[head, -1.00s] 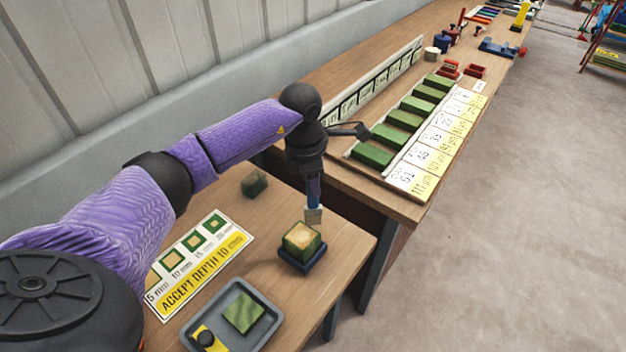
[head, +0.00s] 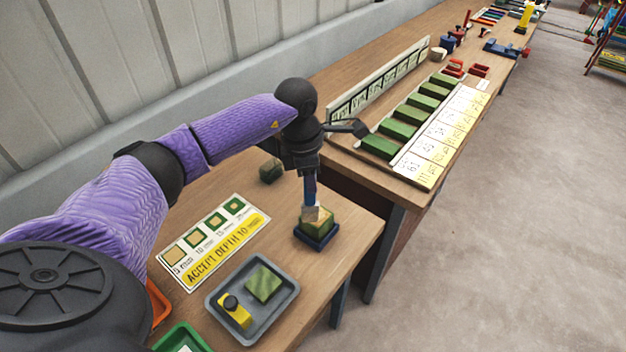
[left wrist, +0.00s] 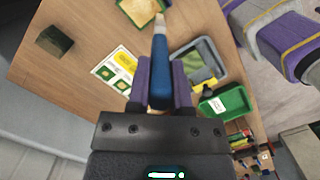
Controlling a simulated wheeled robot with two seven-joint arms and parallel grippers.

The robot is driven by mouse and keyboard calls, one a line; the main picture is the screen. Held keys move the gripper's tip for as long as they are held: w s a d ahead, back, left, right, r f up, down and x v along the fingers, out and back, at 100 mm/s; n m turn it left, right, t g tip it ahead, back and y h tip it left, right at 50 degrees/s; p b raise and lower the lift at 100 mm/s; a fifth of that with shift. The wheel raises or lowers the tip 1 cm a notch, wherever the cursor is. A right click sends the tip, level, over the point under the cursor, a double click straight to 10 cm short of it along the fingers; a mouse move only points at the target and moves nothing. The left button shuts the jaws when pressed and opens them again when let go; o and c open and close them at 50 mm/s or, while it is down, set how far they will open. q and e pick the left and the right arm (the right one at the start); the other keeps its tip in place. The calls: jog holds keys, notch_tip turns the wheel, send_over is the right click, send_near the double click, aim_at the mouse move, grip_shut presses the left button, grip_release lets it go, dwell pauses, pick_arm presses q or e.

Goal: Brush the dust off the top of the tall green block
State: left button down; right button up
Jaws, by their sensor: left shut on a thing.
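The tall green block (head: 317,228) stands upright in a dark blue square holder (head: 316,239) near the table's right edge. Its top has a tan, dusty-looking patch, partly hidden by the brush. In the left wrist view the block (left wrist: 136,10) is cut by the upper edge, tan top showing. My left gripper (head: 310,178), also in the left wrist view (left wrist: 161,75), is shut on the blue handle of a brush (left wrist: 160,55) pointing down. The pale bristles are at the block's top; I cannot tell whether they touch. My right gripper is not in view.
A smaller dark green block (head: 271,171) stands behind left. An accept-depth card (head: 215,240) and a grey tray (head: 212,300) with a flat green piece (head: 264,283) and a yellow item (head: 234,310) lie nearer. A row of green blocks (head: 412,113) lies on the far bench.

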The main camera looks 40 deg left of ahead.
pick_arm(q)
jog(key=shift+w+r, duration=0.1)
jog(key=shift+r, duration=0.5)
notch_tip(320, 180, up, 2)
jog(key=shift+r+p, duration=0.15)
jog(key=shift+p, duration=1)
jog(key=shift+r+p, duration=0.8)
jog(key=shift+r, duration=0.25)
